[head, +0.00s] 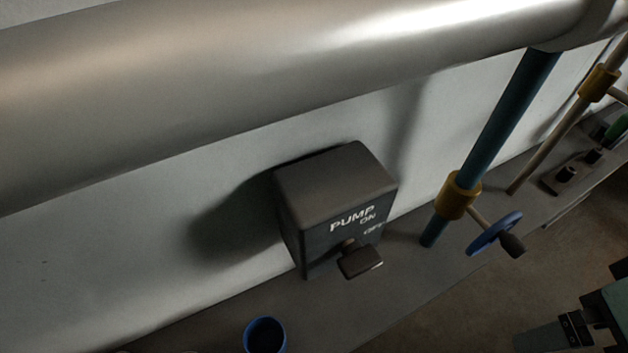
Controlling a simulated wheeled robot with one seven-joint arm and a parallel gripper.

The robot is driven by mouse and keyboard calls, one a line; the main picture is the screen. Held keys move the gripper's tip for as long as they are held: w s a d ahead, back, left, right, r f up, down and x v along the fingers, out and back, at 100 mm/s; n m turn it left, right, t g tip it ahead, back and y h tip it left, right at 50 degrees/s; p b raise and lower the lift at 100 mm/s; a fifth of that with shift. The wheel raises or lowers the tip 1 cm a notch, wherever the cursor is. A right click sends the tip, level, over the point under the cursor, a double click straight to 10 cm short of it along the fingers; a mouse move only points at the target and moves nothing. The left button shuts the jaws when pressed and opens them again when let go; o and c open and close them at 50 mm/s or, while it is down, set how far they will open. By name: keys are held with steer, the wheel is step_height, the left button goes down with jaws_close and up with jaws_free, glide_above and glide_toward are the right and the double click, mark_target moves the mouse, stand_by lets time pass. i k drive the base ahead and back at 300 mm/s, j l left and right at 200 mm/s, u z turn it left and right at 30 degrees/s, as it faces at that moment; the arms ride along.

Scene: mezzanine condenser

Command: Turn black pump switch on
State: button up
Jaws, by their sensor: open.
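The black pump switch box (335,190) is mounted against the pale wall near the middle of the head view. Its front reads PUMP, with ON above OFF. A dark lever (361,263) sticks out from the lower front, below the ON label and near OFF, which it does not fully cover. Part of my gripper (568,318) shows at the lower right edge, cut off by the frame. It is open, well apart from the lever and to its right. Nothing shows between its jaws.
A large metal pipe (260,75) crosses above the box. A blue pipe (497,130) with a brass collar and a blue valve wheel (494,234) stands right of the box. A blue cup (265,336) sits below left on the grey ledge (215,325).

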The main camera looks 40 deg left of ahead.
mark_target(356, 259)
steer(key=k+u, duration=0.15)
steer(key=u, duration=0.25)
steer(key=k+j+u, duration=0.1)
steer(key=u, duration=0.25)
steer(key=k+j+u, duration=0.15)
steer(key=u, duration=0.25)
steer(key=k+l, duration=0.25)
steer(key=k+j+z, duration=0.2)
steer(key=k+j, duration=0.15)
steer(key=k, duration=0.3)
